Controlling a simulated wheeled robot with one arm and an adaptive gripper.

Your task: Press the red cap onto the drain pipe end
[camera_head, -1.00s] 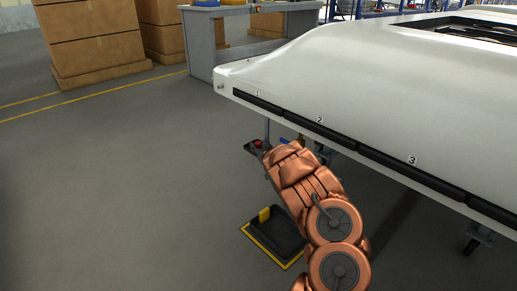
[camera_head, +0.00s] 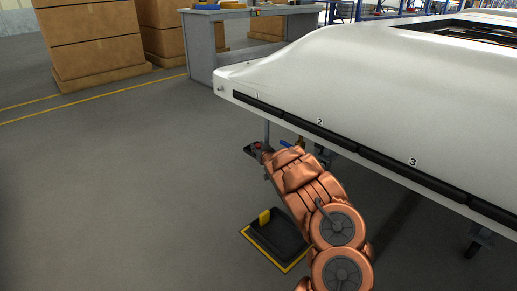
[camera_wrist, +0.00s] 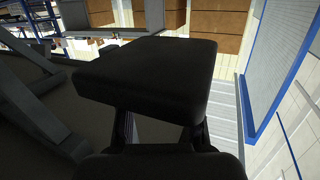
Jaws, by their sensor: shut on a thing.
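My gripper (camera_wrist: 150,80) shows in the wrist view as a large dark block close to the lens. I cannot make out the drain pipe end in either view.
A large white body (camera_head: 330,80) with black strips numbered 1 to 3 overhangs the arm. A black floor plate with yellow edging (camera_head: 280,242) lies left of the arm. A blue piece (camera_head: 286,143) shows beside the arm's end. Open floor lies to the left.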

